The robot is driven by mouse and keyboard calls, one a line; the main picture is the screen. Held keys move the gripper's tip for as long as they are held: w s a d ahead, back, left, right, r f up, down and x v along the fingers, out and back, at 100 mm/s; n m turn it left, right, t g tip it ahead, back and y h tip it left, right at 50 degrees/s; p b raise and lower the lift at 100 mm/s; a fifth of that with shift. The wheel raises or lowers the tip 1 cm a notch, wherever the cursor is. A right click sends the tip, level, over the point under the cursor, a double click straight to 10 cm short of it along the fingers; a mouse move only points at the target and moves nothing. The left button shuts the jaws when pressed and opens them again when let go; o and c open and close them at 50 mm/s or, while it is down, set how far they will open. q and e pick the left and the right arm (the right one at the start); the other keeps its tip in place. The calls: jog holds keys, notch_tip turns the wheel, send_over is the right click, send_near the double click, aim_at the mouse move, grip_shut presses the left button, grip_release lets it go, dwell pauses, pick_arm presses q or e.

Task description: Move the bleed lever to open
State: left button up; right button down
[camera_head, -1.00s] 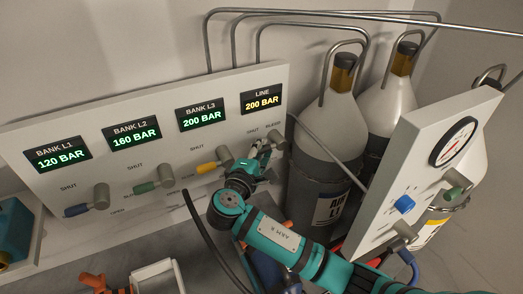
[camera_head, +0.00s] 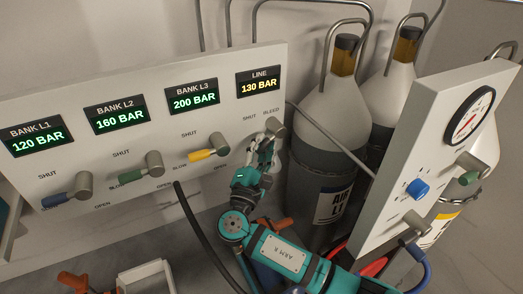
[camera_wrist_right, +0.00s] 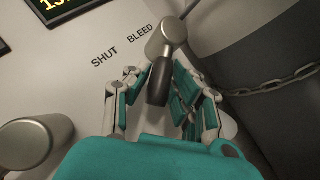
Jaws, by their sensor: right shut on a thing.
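The bleed lever's grey hub (camera_head: 276,128) sits at the right end of the white panel (camera_head: 60,170), under the LINE display (camera_head: 258,82), which reads 130 BAR. In the right wrist view the dark lever handle (camera_wrist_right: 158,84) points down from its hub, below the words SHUT and BLEED. My right gripper (camera_head: 264,148) is shut on this handle, with fingers (camera_wrist_right: 155,95) on both sides of it. In the head view the gripper hides most of the handle. My left gripper is not in view.
Blue (camera_head: 58,199), green (camera_head: 135,171) and yellow (camera_head: 203,154) levers line the panel to the left. Gas cylinders (camera_head: 330,125) stand close on the right. A gauge panel (camera_head: 395,150) stands right of my arm. A black hose (camera_head: 200,235) hangs left of it.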

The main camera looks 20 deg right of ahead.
jog(key=shift+f, duration=0.2)
dwell(0.3)
jog(key=c, duration=1.1)
grip_release()
jog(key=shift+r, duration=0.1)
jog(key=shift+s, duration=0.1)
jog(key=v, duration=1.2)
jog(key=shift+c, duration=0.3)
